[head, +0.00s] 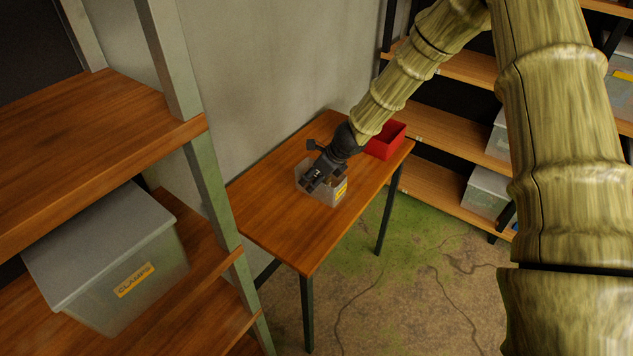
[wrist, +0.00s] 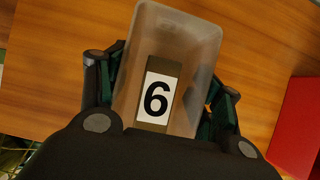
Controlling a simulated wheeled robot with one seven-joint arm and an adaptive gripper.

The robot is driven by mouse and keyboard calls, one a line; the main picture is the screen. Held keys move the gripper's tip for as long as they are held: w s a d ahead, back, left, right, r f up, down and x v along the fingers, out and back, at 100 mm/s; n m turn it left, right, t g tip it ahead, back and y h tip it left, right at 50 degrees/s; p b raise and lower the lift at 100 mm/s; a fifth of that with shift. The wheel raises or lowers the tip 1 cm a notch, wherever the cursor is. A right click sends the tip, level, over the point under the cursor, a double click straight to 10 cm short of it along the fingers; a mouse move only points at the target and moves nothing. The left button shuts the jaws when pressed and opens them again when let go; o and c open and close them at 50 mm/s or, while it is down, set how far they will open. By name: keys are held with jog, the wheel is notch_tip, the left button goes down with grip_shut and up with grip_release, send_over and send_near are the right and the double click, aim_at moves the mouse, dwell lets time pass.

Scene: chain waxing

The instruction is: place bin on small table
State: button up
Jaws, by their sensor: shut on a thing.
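A red bin (head: 386,140) stands at the table's far end, also at right in the wrist view (wrist: 300,125). A shelf with a lidded clamps box (head: 110,255) is at left. Shelves with grey boxes (head: 486,192) stand at back right. The table's near end is clear.

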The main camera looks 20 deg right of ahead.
jog(key=shift+d+f, duration=0.1)
jog(key=shift+f, duration=1.65)
jog(key=o, duration=1.5)
jog(key=shift+c, duration=0.2)
jog(key=shift+r, duration=0.1)
jog(key=v, duration=1.1)
jog(key=shift+s+r, duration=0.25)
jog(key=shift+r, duration=0.1)
jog(key=shift+d, duration=0.1)
